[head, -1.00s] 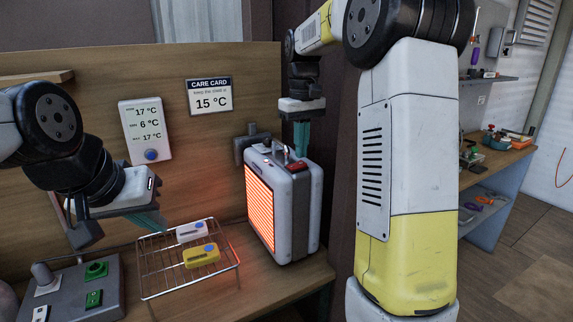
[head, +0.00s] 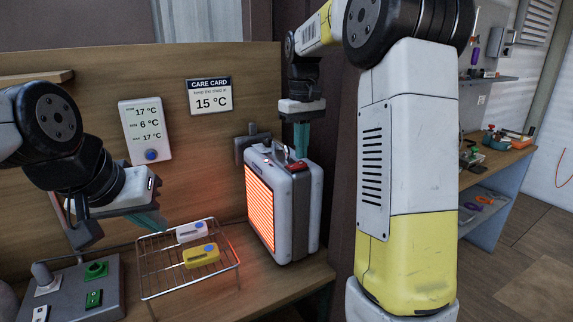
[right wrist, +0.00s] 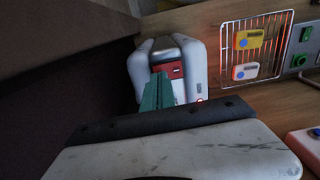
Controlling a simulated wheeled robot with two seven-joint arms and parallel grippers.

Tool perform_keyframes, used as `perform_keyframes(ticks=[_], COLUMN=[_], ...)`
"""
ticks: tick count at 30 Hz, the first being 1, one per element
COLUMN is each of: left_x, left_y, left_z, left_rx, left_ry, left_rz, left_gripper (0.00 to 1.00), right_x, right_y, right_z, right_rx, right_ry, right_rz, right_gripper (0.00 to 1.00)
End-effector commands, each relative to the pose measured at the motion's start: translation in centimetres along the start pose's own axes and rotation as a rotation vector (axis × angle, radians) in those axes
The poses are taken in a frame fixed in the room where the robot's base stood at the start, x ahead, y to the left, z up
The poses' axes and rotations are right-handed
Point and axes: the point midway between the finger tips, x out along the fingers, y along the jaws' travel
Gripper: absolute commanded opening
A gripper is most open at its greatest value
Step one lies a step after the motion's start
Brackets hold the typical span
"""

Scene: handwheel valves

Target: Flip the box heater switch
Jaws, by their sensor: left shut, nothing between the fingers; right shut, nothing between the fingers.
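The box heater (head: 300,215) stands on the bench, a grey case with a glowing orange front grille (head: 260,210). Its red switch (head: 297,166) is on the top; it also shows in the right wrist view (right wrist: 175,70). My right gripper (head: 301,154) points down with shut, empty teal fingers, its tips close over the switch. In the right wrist view the fingers (right wrist: 154,92) cover part of the heater's top beside the red switch; I cannot tell whether they touch it. My left gripper (head: 160,226) is shut and empty, left of the heater by the wire rack.
The wire rack (head: 190,284) holds a white and a yellow block. A control box (head: 72,292) with a lever and green buttons sits at the lower left. A temperature display (head: 146,130) and a care card (head: 210,96) reading 15 °C hang on the back panel.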

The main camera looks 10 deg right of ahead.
Motion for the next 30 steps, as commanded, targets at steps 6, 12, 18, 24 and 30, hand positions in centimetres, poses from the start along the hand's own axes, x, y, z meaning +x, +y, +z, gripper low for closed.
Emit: perform_keyframes(ticks=[6, 12, 18, 24, 30], left_x=[0.0, 0.0, 0.0, 0.0, 0.0], left_y=[0.0, 0.0, 0.0, 0.0, 0.0], left_z=[0.0, 0.0, 0.0, 0.0, 0.0], left_rx=[0.000, 0.000, 0.000, 0.000, 0.000], left_ry=[0.000, 0.000, 0.000, 0.000, 0.000], left_rz=[0.000, 0.000, 0.000, 0.000, 0.000], left_gripper=[0.00, 0.00, 0.00, 0.00, 0.00], right_x=[0.3, 0.6, 0.9, 1.3, 1.6], right_y=[0.0, 0.0, 0.0, 0.0, 0.0], right_z=[0.0, 0.0, 0.0, 0.0, 0.0], right_rx=[0.000, 0.000, 0.000, 0.000, 0.000], right_ry=[-0.001, -0.001, -0.001, -0.001, -0.001], right_rz=[0.000, 0.000, 0.000, 0.000, 0.000], right_gripper=[0.00, 0.00, 0.00, 0.00, 0.00])
